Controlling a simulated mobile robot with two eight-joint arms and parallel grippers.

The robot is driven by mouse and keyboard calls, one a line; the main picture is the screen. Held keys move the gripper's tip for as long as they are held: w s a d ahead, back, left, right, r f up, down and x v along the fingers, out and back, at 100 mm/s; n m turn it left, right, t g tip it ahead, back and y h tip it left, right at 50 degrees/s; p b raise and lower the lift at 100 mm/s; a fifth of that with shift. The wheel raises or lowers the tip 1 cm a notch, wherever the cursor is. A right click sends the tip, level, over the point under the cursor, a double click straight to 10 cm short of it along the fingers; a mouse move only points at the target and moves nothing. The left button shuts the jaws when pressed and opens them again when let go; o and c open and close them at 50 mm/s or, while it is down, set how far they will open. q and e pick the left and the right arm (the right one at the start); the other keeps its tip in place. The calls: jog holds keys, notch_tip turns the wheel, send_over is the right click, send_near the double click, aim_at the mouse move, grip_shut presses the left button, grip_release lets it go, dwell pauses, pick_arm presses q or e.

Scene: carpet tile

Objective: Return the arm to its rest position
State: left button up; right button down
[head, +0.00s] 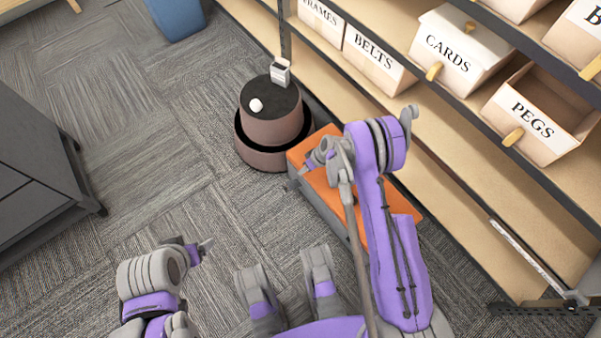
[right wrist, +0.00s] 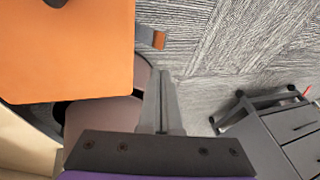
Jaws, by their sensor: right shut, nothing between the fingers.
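The orange bench top (head: 398,203) and the two-tier brown stool (head: 268,128) stand beside the shelving. A white ball (head: 256,105) and small white box (head: 280,72) sit on the stool. Labelled bins (head: 463,55) fill the shelf. A dark cabinet (head: 35,165) is left; carpet between is clear.

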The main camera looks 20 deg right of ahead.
jog(key=shift+s+d+r, duration=0.1)
jog(key=shift+s+r, duration=0.05)
jog(key=shift+r, duration=0.4)
